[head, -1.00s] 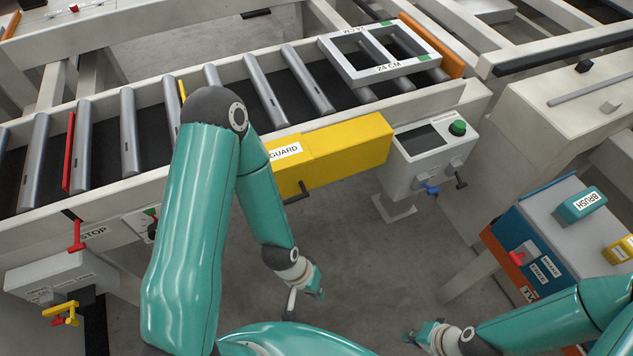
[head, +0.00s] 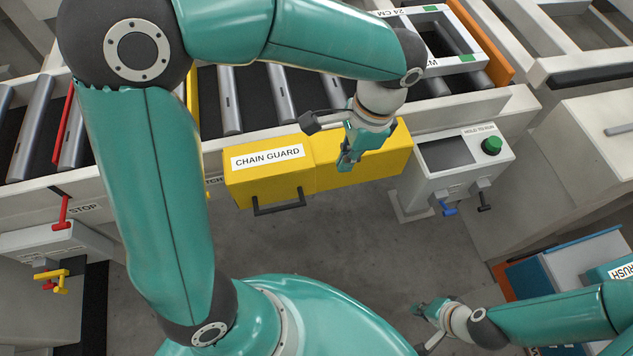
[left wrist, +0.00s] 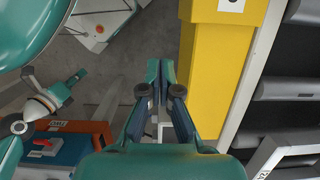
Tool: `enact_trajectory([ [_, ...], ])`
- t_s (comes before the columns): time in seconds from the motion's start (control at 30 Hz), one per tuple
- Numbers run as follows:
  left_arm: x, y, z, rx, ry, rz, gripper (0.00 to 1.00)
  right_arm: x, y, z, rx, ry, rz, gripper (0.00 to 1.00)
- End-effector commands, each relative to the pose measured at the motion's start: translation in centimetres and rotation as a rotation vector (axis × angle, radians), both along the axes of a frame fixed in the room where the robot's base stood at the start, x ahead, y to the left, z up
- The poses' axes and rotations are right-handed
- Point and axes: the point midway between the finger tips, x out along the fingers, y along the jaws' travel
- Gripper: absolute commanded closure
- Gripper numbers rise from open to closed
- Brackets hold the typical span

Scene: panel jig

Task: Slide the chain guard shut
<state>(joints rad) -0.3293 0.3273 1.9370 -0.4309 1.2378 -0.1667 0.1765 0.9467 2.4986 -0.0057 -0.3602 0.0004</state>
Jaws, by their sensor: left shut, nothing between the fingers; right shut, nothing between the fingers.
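The yellow chain guard (head: 268,177) is a long box on the front of the roller conveyor, with a white CHAIN GUARD label. A black bar handle (head: 280,207) hangs under its left section. A yellow section (head: 385,158) continues it to the right. My left gripper (head: 345,166) is shut and empty, in front of that right section, right of the handle. In the left wrist view, the shut fingers (left wrist: 160,68) point beside the yellow box (left wrist: 212,75); I cannot tell whether they touch it. My right gripper (head: 420,308) is shut and empty, low at the right.
A control box (head: 450,160) with a green button stands right of the guard. A red STOP lever (head: 62,212) is at the left. A white frame (head: 455,30) lies on the rollers. The floor (head: 370,235) below the guard is clear.

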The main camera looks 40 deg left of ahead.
Motion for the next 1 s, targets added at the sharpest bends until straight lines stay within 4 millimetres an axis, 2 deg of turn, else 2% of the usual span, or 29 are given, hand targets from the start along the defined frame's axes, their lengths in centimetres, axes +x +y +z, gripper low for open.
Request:
enact_trajectory([
  [0.17, -0.8, 1.0, -2.0, 0.004, 0.006, 0.022, 1.0, 0.0, 0.0, -0.4, 0.0, 0.001, 0.0, 1.0],
  [0.57, -2.3, 2.5, -9.8, 0.003, 0.008, 0.035, 1.0, 0.0, 0.0, -1.7, 0.0, 0.0, 0.0, 1.0],
  [0.73, -4.1, 4.1, -10.5, 0.002, 0.005, 0.036, 1.0, 0.0, 0.0, -1.7, 0.0, 0.0, 0.0, 1.0],
  [1.0, -5.1, 4.9, -10.9, 0.002, 0.004, 0.036, 1.0, 0.0, 0.0, -1.7, 0.0, 0.0, 0.0, 1.0],
])
